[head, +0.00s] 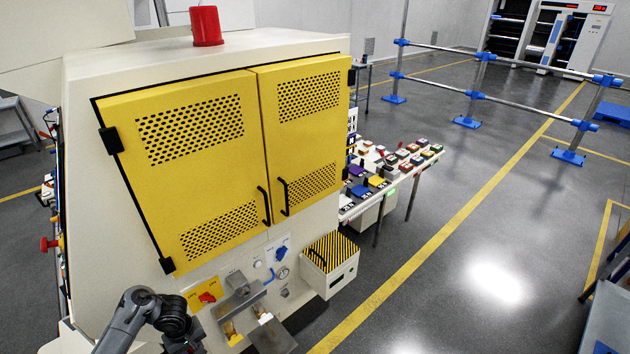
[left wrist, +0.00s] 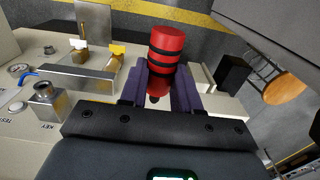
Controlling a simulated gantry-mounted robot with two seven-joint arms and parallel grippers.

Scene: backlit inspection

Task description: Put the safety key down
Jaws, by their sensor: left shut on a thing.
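My left gripper (left wrist: 161,84) is shut on a red, black-banded cylinder, which I take to be the safety key (left wrist: 167,45). It sticks out between the two dark purple fingers in the left wrist view. The lower end of the key is partly hidden by the fingers. A metal key block (left wrist: 46,101) with a round opening stands on the panel beside a KEY label, left of the gripper and apart from the held key. In the head view only my left arm shows at the bottom left; its gripper is cut off or not clear. My right gripper is not in view.
The cabinet has yellow doors (head: 190,150) and a red beacon (head: 206,26). A metal bracket (head: 239,299) juts from its front; its tray (left wrist: 78,80) also shows in the left wrist view. A striped box (head: 330,262) sticks out to the right.

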